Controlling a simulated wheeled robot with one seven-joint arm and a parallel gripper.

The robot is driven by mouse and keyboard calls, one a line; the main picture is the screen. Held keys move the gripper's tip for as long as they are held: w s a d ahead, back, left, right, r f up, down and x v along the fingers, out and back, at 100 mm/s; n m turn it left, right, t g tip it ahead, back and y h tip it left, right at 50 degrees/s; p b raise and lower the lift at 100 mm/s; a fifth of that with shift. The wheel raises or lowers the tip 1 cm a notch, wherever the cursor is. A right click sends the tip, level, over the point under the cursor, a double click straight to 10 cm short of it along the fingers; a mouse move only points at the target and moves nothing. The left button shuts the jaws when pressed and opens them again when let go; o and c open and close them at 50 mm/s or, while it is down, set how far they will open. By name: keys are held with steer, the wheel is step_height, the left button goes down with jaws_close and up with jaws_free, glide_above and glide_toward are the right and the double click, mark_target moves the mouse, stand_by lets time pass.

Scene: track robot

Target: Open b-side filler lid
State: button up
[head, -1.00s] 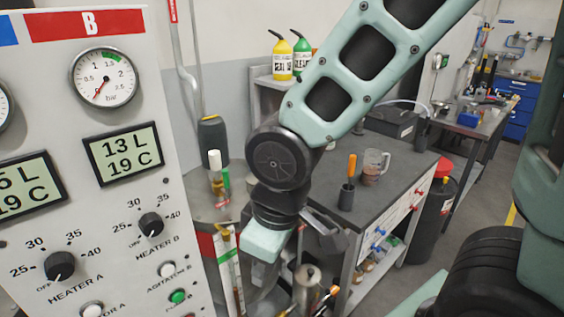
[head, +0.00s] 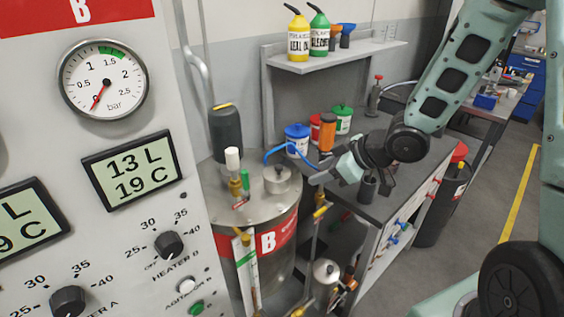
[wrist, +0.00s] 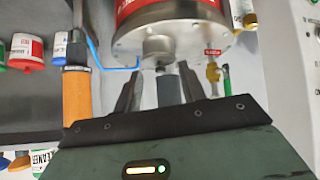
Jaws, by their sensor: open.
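The B-side tank (head: 278,242) is a steel drum with a red B label, standing right of the control panel in the head view. A short grey round filler lid (head: 277,179) sits on its flat top; it also shows in the wrist view (wrist: 157,47). A bent blue bar or tube (head: 289,147) runs close by the lid; whether it joins the lid I cannot tell. My gripper (head: 318,174) is right of the lid, pointing left towards it, apart from it. In the wrist view my gripper (wrist: 160,86) has its fingers spread, with the lid beyond them.
A white-capped brass fitting (head: 233,172) and a green-handled valve (head: 245,181) stand on the tank top. Several coloured pots, including a blue-lidded one (head: 297,138), stand on the grey bench behind. The control panel (head: 125,235) closes off the left.

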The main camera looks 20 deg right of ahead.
mark_target(281, 167)
steer(key=d+r+t+y, duration=0.2)
steer(key=d+y, duration=0.2)
steer(key=p+x, duration=0.2)
steer(key=x, duration=0.6)
steer(key=p+x, duration=0.2)
steer(key=x, duration=0.6)
steer(key=shift+a+f, duration=0.15)
steer(key=shift+a, duration=0.25)
jaws_close()
